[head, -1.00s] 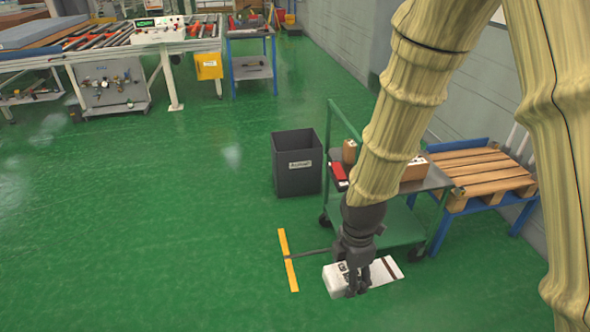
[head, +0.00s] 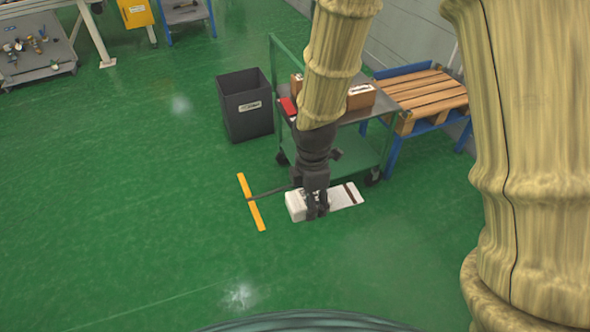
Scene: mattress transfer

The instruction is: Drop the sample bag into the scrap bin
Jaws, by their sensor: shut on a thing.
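The white sample bag (head: 340,196), with a dark stripe near its right end, is at the floor in front of the green cart in the head view. My gripper (head: 316,212) points down over the bag's left part and is shut on it. The fingers hide part of the bag. I cannot tell whether the bag touches the floor. The scrap bin (head: 245,122) is a dark grey, open-topped box with a white label, standing behind and to the left of my gripper. Its inside looks dark.
A green cart (head: 345,140) carrying boxes and a red item stands just behind my gripper, right of the bin. A blue stand with a wooden pallet (head: 425,98) is further right. A yellow floor mark (head: 251,203) lies left of the bag. The floor on the left is clear.

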